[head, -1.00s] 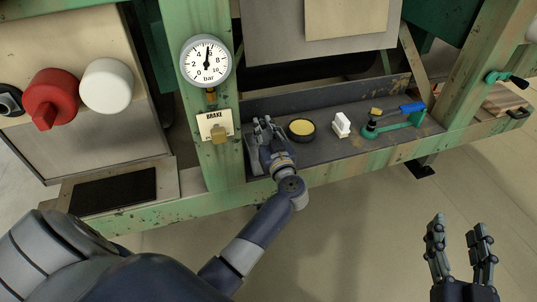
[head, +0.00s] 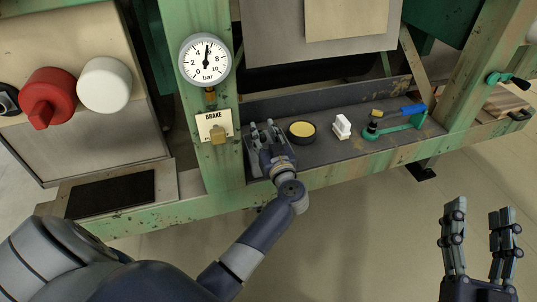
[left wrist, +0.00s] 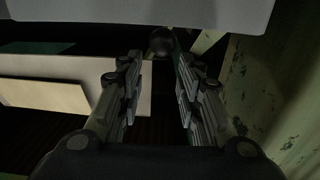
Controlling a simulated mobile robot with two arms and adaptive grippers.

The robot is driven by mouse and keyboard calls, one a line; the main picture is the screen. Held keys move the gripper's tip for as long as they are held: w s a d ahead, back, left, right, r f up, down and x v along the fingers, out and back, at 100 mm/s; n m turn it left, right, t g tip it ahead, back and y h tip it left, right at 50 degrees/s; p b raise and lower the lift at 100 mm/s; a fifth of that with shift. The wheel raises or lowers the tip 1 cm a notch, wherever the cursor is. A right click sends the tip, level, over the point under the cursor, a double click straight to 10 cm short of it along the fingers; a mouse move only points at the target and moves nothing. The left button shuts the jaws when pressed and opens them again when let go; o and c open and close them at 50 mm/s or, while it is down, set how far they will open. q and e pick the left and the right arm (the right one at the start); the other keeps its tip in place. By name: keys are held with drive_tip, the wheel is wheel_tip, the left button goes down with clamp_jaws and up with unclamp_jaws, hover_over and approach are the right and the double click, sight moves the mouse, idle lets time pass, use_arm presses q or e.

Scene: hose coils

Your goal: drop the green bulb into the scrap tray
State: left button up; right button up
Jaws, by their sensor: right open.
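I cannot make out a green bulb in either view. A long grey tray-like shelf (head: 330,160) with a raised back wall lies in the green frame; I cannot tell whether it is the scrap tray. My left gripper (head: 264,130) is over the left end of this shelf. In the left wrist view its two fingers (left wrist: 155,75) stand apart with an empty gap between them. A dark round thing (left wrist: 162,42) shows beyond the fingertips, too dark to tell its colour. My right gripper (head: 481,212) is open and empty over the floor at lower right.
A black tin with yellow contents (head: 301,130), a white block (head: 341,127) and a green tool with a blue handle (head: 400,122) are on the shelf. A green post with a gauge (head: 206,60) and a brake label (head: 215,125) stands left of my left gripper.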

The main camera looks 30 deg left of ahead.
idle(0.3)
use_arm(q)
drive_tip(key=v, duration=1.2)
